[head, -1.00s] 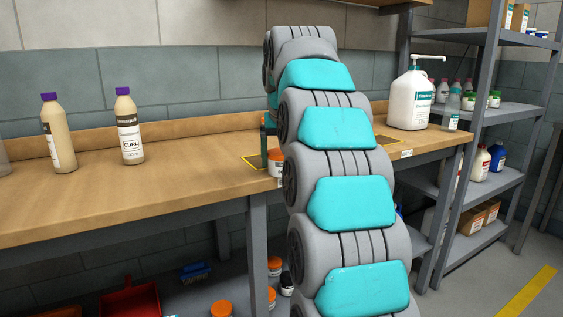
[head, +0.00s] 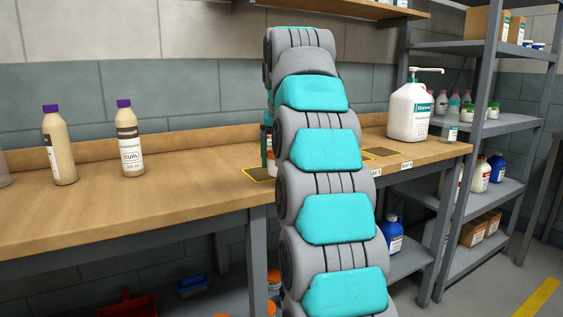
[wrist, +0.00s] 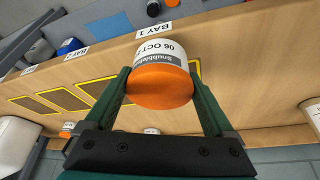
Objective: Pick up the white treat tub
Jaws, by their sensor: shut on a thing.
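The white treat tub (wrist: 158,64) has an orange lid and a printed label that includes "06 OCT". In the wrist view it sits between the two green fingers of my gripper (wrist: 160,76), which is shut on its sides. The lid faces the camera. In the head view my arm hides most of the gripper and tub; only a green finger (head: 266,142) and a sliver of the tub show beside the arm, over a yellow-edged mat (head: 257,175). I cannot tell whether the tub is clear of the bench.
The wooden bench (head: 90,205) carries two purple-capped bottles (head: 131,140) at left and a large pump bottle (head: 409,110) at right. More yellow-edged mats (wrist: 68,96) lie in a row. A grey shelf rack (head: 490,118) stands at the right.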

